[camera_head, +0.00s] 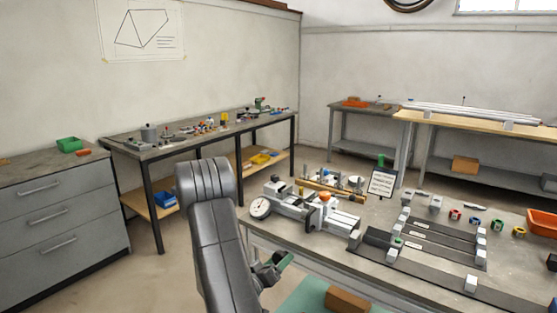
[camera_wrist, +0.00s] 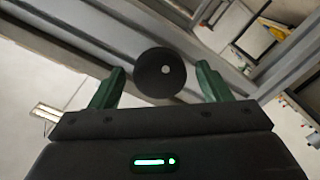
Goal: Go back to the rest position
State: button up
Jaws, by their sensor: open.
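My gripper (camera_head: 274,268) hangs at the end of my grey arm, low in the head view, beside the near left edge of the workbench (camera_head: 330,252). Its green fingers stand apart in the wrist view (camera_wrist: 160,68). A dark round disc with a pale centre shows between the fingers there. I cannot tell what it is or how far off it lies, and the fingers do not visibly touch it. My arm hides part of the floor and of the bench's left end.
The bench carries a grey clamp device with a dial (camera_head: 262,208), dark rails with pale blocks (camera_head: 440,262), a small sign (camera_head: 382,183) and an orange bin (camera_head: 541,224). A brown block (camera_head: 347,300) lies low in front. A cluttered table (camera_head: 150,152) and drawer cabinet (camera_head: 45,215) stand left.

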jog(key=m+b, duration=0.3)
jog(key=m, duration=0.3)
jog(key=shift+m, duration=0.3)
jog(key=shift+s, duration=0.1)
dwell(0.3)
